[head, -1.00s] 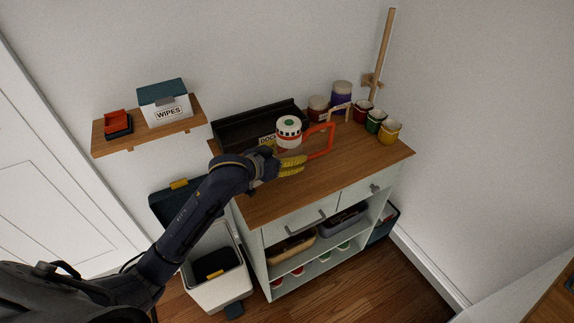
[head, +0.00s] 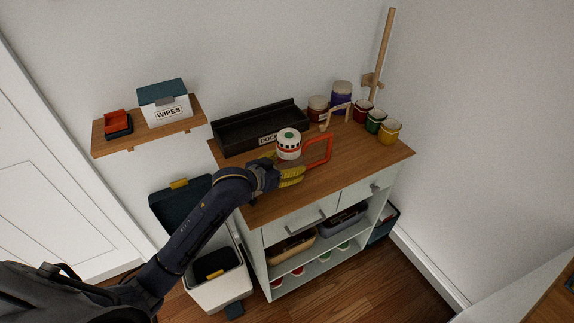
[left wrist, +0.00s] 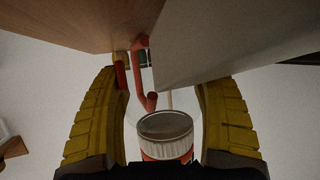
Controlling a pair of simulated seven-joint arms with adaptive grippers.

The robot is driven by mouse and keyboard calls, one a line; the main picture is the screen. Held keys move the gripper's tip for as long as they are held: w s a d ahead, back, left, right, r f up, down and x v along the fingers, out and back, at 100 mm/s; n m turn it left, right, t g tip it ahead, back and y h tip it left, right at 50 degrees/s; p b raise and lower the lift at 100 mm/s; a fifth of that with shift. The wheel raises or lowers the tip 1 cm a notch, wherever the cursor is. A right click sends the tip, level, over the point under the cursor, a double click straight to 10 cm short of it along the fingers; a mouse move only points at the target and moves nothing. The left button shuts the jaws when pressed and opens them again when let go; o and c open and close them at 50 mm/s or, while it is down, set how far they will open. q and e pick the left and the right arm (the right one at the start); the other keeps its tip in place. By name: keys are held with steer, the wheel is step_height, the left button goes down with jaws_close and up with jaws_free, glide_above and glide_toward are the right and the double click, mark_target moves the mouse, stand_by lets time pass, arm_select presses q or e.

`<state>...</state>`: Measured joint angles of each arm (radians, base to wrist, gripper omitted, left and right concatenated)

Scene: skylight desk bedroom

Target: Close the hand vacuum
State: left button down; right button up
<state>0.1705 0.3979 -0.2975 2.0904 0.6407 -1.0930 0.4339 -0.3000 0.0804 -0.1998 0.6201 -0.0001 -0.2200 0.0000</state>
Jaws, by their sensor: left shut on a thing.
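The hand vacuum (head: 289,145) has a white round body with a dark-and-red band and a green spot on its end. A red-orange loop handle (head: 319,150) is on its right side. It is over the wooden cabinet top, in front of the black dock. My left gripper (head: 291,175), with yellow ribbed fingers, is shut on the vacuum below the white body. In the left wrist view, a clear rounded part and the ribbed round end (left wrist: 166,126) show between the fingers. I cannot tell whether the vacuum touches the cabinet top. My right gripper is out of view.
The black dock tray (head: 235,134) stands against the wall. Jars (head: 341,95), colored pots (head: 389,133) and a wooden pole (head: 383,50) are at the back right. The front right of the wooden top (head: 345,170) is clear. An open bin (head: 217,285) stands at lower left.

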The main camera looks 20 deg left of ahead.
arm_select(q)
steer(key=shift+c, duration=0.3)
jaws_free()
steer(key=shift+f, duration=0.1)
steer(key=shift+s, duration=0.1)
steer(key=v, duration=1.2)
